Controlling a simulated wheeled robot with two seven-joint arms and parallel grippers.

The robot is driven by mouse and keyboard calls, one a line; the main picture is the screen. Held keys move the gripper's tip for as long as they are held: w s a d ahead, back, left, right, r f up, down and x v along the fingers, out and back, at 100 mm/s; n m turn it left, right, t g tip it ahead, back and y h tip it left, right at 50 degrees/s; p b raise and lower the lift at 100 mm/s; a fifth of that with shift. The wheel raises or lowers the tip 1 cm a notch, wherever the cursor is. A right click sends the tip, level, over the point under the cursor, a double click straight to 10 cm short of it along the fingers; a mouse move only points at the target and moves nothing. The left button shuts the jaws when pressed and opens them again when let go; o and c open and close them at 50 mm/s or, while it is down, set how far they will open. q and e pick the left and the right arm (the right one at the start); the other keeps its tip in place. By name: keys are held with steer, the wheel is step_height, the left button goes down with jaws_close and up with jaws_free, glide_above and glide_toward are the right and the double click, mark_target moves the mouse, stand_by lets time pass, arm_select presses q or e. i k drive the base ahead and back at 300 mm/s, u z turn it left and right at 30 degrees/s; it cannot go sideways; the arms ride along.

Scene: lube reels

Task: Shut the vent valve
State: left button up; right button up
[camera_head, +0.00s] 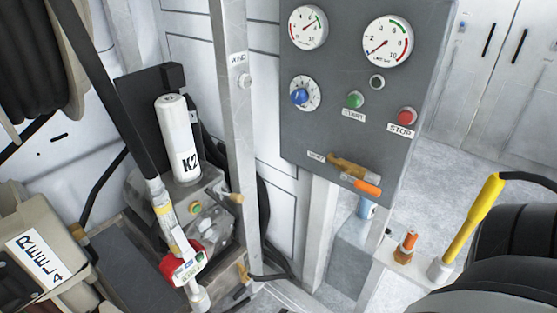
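The vent valve (352,167) is on the front of the grey control panel (300,125), low down, beside a small label that seems to read VENT. It has a brass-coloured body and an orange handle (368,187). The handle lies just below the body, roughly along it, sloping down to the right. I cannot tell for sure from this angle whether the valve is open or shut. Neither of my grippers is in view, and nothing touches the valve.
The panel carries two gauges (308,27) (387,42), a blue knob (299,96), a green START button (355,100) and a red STOP button (407,117). A yellow-handled nozzle (473,220) stands at right. A white K2 canister (177,138) is at left. The space before the valve looks clear.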

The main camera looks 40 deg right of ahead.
mark_target(368, 189)
steer(key=u, duration=0.3)
steer(key=k, duration=1)
steer(key=z, duration=1.15)
steer(key=i, duration=0.3)
steer(key=z, duration=0.05)
